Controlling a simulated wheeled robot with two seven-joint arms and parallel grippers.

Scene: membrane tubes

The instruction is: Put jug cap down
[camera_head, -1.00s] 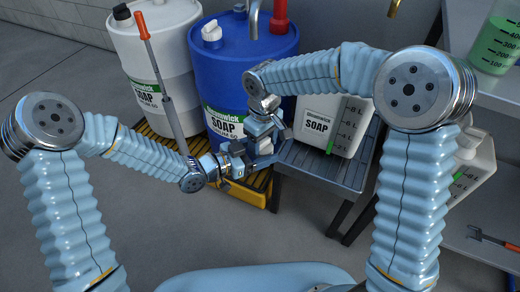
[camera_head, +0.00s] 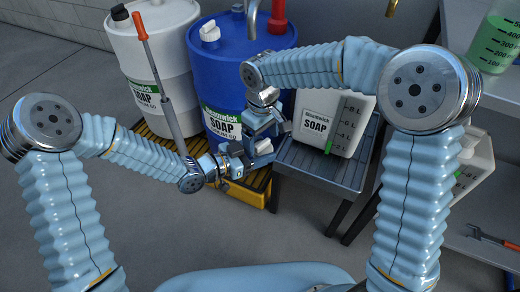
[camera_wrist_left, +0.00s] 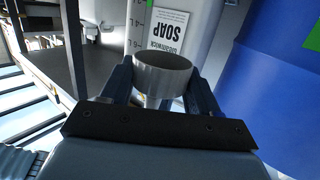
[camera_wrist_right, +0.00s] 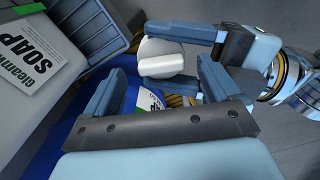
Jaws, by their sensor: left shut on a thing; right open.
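The jug cap (camera_wrist_left: 162,75) is a pale round cap, hollow side showing in the left wrist view. My left gripper (camera_wrist_left: 160,85) is shut on it. In the right wrist view the cap (camera_wrist_right: 160,58) sits between the left gripper's fingers, just beyond my right gripper (camera_wrist_right: 155,90), which is open and empty. In the head view both grippers are close together in front of the blue drum, the left one (camera_head: 246,160) below the right one (camera_head: 265,125). The white soap jug (camera_head: 335,120) stands on a dark slatted stand (camera_head: 325,172); my right arm hides its top.
A blue drum (camera_head: 240,75) and a white drum (camera_head: 160,50) stand behind on a yellow-edged pallet (camera_head: 245,194). A hand pump with an orange handle (camera_head: 141,25) leans by the white drum. Another white jug (camera_head: 475,170) is at the right. Floor at left is clear.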

